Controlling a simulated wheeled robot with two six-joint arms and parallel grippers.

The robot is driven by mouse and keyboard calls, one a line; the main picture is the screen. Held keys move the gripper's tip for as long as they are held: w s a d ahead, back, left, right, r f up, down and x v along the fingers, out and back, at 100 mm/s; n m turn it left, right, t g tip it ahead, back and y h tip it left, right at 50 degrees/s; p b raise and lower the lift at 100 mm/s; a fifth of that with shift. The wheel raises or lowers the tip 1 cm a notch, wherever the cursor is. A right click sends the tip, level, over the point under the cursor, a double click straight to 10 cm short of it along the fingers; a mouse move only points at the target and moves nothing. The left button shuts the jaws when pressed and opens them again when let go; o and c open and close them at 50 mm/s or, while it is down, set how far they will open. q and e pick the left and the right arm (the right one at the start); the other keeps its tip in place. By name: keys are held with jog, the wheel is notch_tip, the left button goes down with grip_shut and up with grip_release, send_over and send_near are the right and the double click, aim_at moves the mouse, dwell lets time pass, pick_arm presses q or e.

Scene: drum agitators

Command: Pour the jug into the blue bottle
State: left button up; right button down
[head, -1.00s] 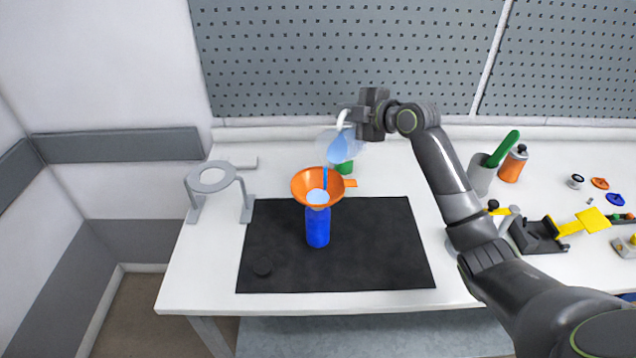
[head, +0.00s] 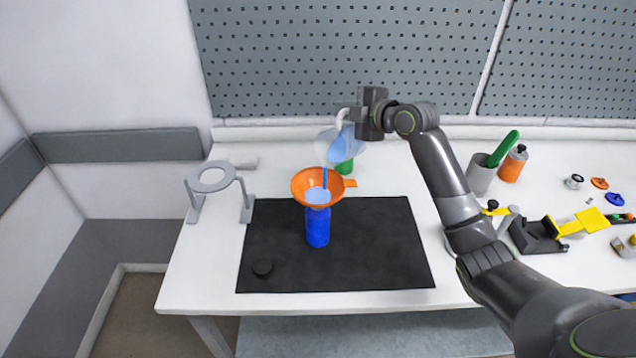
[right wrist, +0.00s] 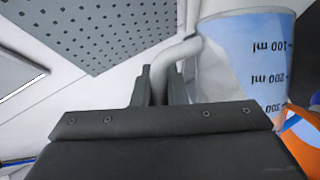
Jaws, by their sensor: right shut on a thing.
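The blue bottle (head: 317,228) stands upright on the black mat (head: 370,262) with an orange funnel (head: 306,184) in its mouth. Light blue liquid shows in the funnel. The clear jug (head: 339,147) is tilted above the funnel's back right rim, and a blue stream runs from it into the funnel. My right gripper (head: 356,121) is shut on the jug's white handle. In the right wrist view the handle (right wrist: 176,56) is between the fingers, and the jug (right wrist: 250,58) shows blue liquid and ml marks. My left gripper is not in view.
A green object (head: 345,167) stands behind the funnel, partly hidden. A grey cup (head: 480,176) and an orange bottle (head: 513,164) stand at the right.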

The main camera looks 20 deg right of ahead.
aim_at(345, 110)
jog(key=shift+s+a+r+n, duration=0.2)
jog(key=shift+r+n, duration=0.1)
jog(key=shift+r, duration=0.1)
dwell(0.4)
jog(key=shift+s+a+r+n+t, duration=0.3)
jog(key=shift+s+a, duration=0.1)
jog(key=shift+a, duration=0.1)
jog(key=shift+s+a+r+n+t, duration=0.2)
jog(key=shift+s+a+r, duration=0.1)
jog(key=shift+s+a, duration=0.15)
dwell(0.4)
jog(key=shift+s+a+r, duration=0.1)
jog(key=shift+a, duration=0.15)
jog(key=shift+s+a+r+n+t+h+b, duration=0.3)
jog(key=shift+a+n+b, duration=0.05)
jog(key=shift+n+b, duration=0.1)
